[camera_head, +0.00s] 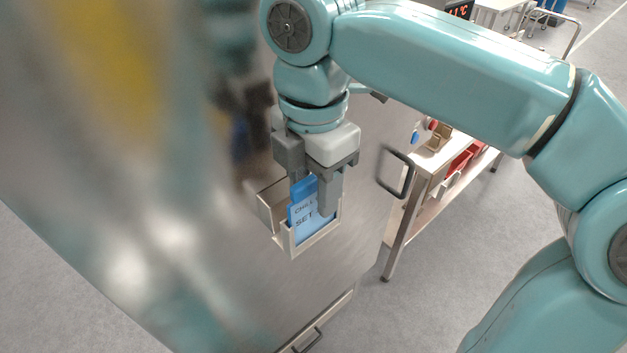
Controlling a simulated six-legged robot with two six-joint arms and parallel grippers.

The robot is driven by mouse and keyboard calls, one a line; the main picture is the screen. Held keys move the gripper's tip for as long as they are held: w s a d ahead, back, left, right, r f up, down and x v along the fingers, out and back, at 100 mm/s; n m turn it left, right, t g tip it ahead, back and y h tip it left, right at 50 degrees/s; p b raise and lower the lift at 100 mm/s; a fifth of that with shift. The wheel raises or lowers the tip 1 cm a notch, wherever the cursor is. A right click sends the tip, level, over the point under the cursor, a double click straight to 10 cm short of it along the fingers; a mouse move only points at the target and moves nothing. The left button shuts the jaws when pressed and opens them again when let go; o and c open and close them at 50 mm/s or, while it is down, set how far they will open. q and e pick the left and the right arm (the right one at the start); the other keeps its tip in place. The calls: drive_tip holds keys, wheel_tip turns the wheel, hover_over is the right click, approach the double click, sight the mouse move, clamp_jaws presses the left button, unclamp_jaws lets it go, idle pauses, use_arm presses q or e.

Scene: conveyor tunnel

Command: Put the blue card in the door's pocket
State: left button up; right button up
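The blue card (303,211), with dark lettering on its face, stands in the pale open-topped pocket (292,250) on the shiny metal door (335,265). Its lower part is inside the pocket and its top sticks up above the front rim. My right gripper (314,196) points down over the pocket with its fingers at the card's upper part. One finger covers the card's right side in this view. I cannot tell whether the fingers press on the card or stand apart from it. My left gripper is not in view.
A dark door handle (396,172) sticks out right of the pocket. A steel cart (426,212) with red bins (458,165) stands beyond the door's right edge. A lower handle (308,341) shows at the bottom. Grey floor is clear at lower right.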

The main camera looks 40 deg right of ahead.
wheel_tip(320, 180, up, 11)
drive_tip(key=p, duration=0.3)
drive_tip(key=shift+r+p, duration=0.1)
drive_tip(key=shift+p, duration=0.3)
drive_tip(key=shift+r, duration=0.45)
idle(0.7)
